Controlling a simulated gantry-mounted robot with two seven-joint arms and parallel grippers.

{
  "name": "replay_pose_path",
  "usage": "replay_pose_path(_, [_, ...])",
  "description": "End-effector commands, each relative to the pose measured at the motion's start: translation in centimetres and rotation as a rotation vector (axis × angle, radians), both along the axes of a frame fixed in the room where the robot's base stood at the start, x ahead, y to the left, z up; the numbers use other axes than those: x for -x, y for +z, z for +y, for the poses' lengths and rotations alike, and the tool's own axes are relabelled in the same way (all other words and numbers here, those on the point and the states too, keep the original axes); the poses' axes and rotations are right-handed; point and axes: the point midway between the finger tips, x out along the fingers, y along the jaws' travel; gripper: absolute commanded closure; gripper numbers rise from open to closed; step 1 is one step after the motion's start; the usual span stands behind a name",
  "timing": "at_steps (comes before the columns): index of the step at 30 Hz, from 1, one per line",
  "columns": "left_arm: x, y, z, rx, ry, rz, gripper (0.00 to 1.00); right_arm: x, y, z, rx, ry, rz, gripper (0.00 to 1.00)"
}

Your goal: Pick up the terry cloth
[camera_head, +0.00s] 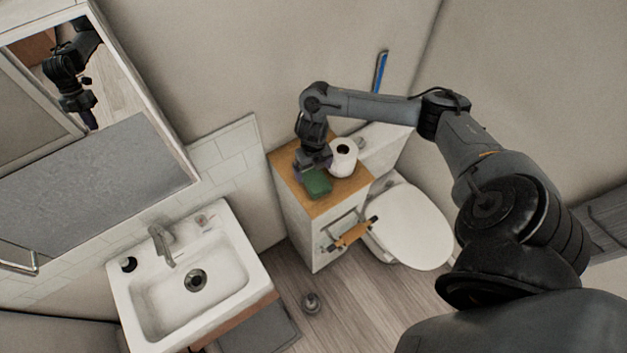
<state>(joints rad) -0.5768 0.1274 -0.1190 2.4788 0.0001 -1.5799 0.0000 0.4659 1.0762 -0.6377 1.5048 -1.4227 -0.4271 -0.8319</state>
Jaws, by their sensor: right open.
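The green folded terry cloth (318,185) lies on the wooden top of a small white cabinet (350,187). My right gripper (312,172) is open and points down right at the cloth, over its far left part. It hides that part of the cloth, and I cannot tell whether the fingers touch it. My left gripper does not show in this view.
A toilet paper roll (343,157) stands on the cabinet just right of my gripper. A toilet (410,228) is to the right. An orange-ended holder (353,234) sticks out from the cabinet front.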

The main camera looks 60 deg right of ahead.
Motion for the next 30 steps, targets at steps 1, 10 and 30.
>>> replay_pose_path(1, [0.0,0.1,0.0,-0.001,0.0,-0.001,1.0,0.1,-0.4,0.0,0.0,-0.001,0.002,0.0])
replay_pose_path(10, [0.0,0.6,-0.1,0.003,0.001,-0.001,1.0,0.0,-2.3,-0.1,0.001,-0.002,0.002,0.0])
replay_pose_path(30, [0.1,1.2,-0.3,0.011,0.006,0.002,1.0,-0.1,-6.3,-0.4,0.002,-0.001,-0.001,0.06])
